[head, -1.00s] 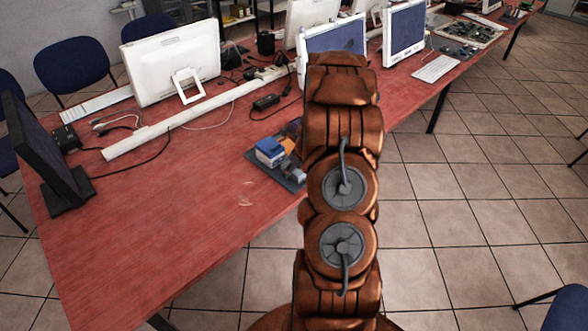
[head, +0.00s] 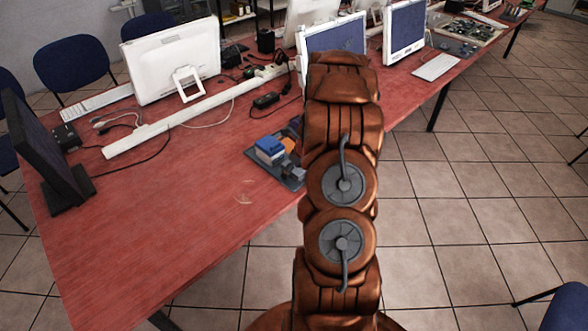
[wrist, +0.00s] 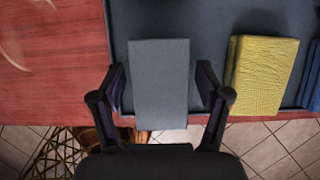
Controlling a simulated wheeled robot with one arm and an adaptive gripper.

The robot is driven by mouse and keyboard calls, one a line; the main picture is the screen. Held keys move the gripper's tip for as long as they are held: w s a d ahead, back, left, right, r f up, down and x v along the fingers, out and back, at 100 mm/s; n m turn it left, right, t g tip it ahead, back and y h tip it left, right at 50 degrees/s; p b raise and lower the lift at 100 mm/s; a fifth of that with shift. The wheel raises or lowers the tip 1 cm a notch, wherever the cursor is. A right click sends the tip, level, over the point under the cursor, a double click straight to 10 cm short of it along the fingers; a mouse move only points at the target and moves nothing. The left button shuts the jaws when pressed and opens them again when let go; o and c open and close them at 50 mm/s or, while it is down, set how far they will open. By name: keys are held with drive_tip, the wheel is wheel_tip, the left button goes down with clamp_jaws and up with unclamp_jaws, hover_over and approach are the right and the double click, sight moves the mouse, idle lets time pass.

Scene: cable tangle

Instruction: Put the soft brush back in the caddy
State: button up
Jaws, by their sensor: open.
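My gripper (wrist: 160,82) is open in the wrist view, one finger on each side of a plain grey block (wrist: 159,60). A gap shows between each finger and the block. The block lies over a dark grey tray-like surface (wrist: 210,22) and reaches past its lower edge in the picture. In the head view the dark tray (head: 262,168) sits at the table's front edge, partly behind my arm, and my gripper is hidden there. I cannot pick out a soft brush for certain, nor tell whether this tray is the caddy.
A yellow textured block (wrist: 259,75) stands right of the gripper, with a blue item (wrist: 312,80) beyond it.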

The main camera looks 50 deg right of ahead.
drive_tip(key=b+v, duration=0.2)
drive_tip(key=v, duration=0.9)
drive_tip(key=s+a+r+n+g+y, duration=0.1)
drive_tip(key=s+a+r+n, duration=0.15)
drive_tip(key=a+n, duration=0.5)
drive_tip(key=s+a+r+n+g, duration=0.1)
drive_tip(key=a+r+n, duration=0.3)
drive_tip(key=a, duration=0.6)
drive_tip(key=s+a+r+n+g+y, duration=0.1)
drive_tip(key=s+a+r+n, duration=0.15)
drive_tip(key=a+n, duration=0.45)
drive_tip(key=s+a+r+n+g+h, duration=0.1)
drive_tip(key=s+a+n, duration=0.5)
drive_tip(key=s+n, duration=0.3)
drive_tip(key=s+a+r+n+g+h, duration=0.1)
drive_tip(key=s+a+r+n+g, duration=0.1)
drive_tip(key=s+a+n, duration=0.5)
drive_tip(key=s+n, duration=0.1)
drive_tip(key=s, duration=0.3)
drive_tip(key=shift+r+n, duration=0.3)
drive_tip(key=shift+n, duration=0.05)
drive_tip(key=shift+s+d, duration=0.1)
